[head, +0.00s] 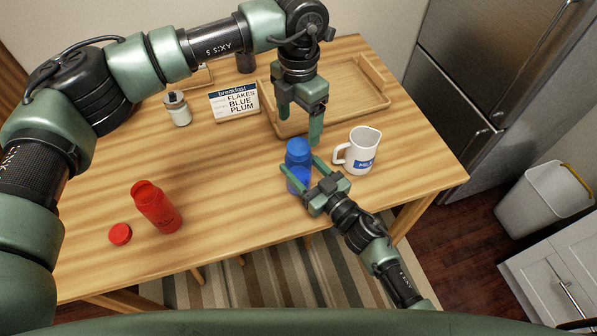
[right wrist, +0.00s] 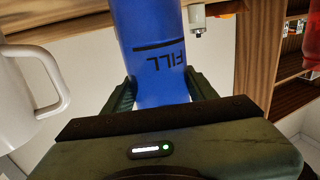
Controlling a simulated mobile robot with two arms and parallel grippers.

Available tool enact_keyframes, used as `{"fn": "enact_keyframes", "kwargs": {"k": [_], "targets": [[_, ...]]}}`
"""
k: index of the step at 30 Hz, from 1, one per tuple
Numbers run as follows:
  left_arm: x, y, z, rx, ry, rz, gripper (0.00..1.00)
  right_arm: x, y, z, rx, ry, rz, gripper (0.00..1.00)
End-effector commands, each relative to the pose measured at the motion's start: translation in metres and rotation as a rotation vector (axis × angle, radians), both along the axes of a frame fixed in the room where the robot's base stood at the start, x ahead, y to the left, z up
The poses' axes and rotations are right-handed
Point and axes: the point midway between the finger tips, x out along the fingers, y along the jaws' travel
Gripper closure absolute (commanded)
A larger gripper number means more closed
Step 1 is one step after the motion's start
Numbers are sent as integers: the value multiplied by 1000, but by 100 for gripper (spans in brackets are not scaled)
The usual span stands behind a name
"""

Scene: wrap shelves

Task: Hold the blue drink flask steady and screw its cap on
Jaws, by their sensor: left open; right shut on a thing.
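The blue drink flask (head: 297,152) stands upright on the table near its front edge, left of a white mug. My right gripper (head: 301,166) is shut on the flask, with one finger on each side. In the right wrist view the blue flask body (right wrist: 152,60) with its dark FILL mark sits between the two fingers (right wrist: 160,92). My left gripper (head: 300,127) is open and points down, above and behind the flask, with nothing visible between its fingers. I cannot tell whether the flask's top is a cap; no separate blue cap shows.
The white mug (head: 358,151) stands close to the flask's right. A red flask (head: 157,207) and a red cap (head: 120,234) are at the front left. The table's middle is clear.

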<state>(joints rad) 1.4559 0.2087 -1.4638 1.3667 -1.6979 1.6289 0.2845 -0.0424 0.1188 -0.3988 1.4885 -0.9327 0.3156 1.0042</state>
Motion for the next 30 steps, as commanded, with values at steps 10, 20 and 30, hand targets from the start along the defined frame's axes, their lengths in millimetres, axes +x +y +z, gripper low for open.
{"fn": "enact_keyframes", "kwargs": {"k": [10, 20, 30], "targets": [[0, 0, 47, -1, -1, 0, 23, 0, 0, 0, 0, 0, 0, 100], [0, 0, 50, 0, 0, 0, 23, 0, 0, 0, 0, 0, 0, 40], [0, 0, 50, 0, 0, 0, 23, 0, 0, 0, 0, 0, 0, 18]]}}
